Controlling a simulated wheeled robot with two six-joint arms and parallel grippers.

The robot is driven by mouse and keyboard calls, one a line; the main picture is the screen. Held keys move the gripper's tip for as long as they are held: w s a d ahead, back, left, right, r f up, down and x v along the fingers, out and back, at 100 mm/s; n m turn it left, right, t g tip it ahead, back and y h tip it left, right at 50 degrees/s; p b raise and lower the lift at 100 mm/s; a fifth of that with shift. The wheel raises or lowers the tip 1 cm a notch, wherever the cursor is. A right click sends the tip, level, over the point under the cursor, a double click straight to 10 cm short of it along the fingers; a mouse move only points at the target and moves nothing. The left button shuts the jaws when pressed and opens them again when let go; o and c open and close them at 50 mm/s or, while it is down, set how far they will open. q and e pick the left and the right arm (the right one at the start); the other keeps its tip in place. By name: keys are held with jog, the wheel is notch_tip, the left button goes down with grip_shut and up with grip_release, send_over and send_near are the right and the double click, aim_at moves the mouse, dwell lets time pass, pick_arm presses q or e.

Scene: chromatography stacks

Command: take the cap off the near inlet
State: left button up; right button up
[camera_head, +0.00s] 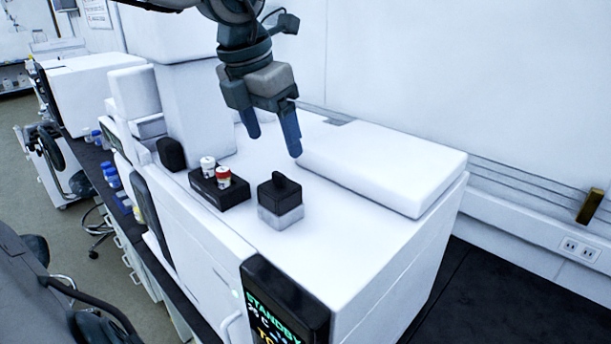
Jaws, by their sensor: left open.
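A black cap (280,188) with a raised ridge sits on a small grey block (281,217) on top of the white instrument, near its front edge. I take this as the near inlet. My left gripper (274,146) hangs above the instrument top, behind the cap in the picture. Its two blue fingers point down, apart and empty, and do not appear to touch the cap. My right gripper is not in view.
A black holder (220,190) with small white-capped and red-capped vials stands left of the cap. A raised white lid (385,165) covers the instrument's right side. A tall white tower (195,100) rises at the left.

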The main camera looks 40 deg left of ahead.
aim_at(277, 173)
pick_arm(q)
jog(key=shift+s+f+b, duration=0.15)
jog(key=shift+f+b, duration=0.5)
jog(key=shift+f, duration=0.25)
jog(key=b+x, duration=0.1)
jog(key=x, duration=0.1)
jog(key=shift+d+f+b, duration=0.1)
jog(key=shift+f+b, duration=0.25)
jog(key=shift+f, duration=0.05)
jog(key=shift+x, duration=1.2)
jog(key=shift+p+x, duration=0.6)
jog(key=shift+x, duration=0.55)
jog(key=shift+f, duration=0.65)
jog(key=c, duration=0.9)
jog(key=shift+c, duration=0.7)
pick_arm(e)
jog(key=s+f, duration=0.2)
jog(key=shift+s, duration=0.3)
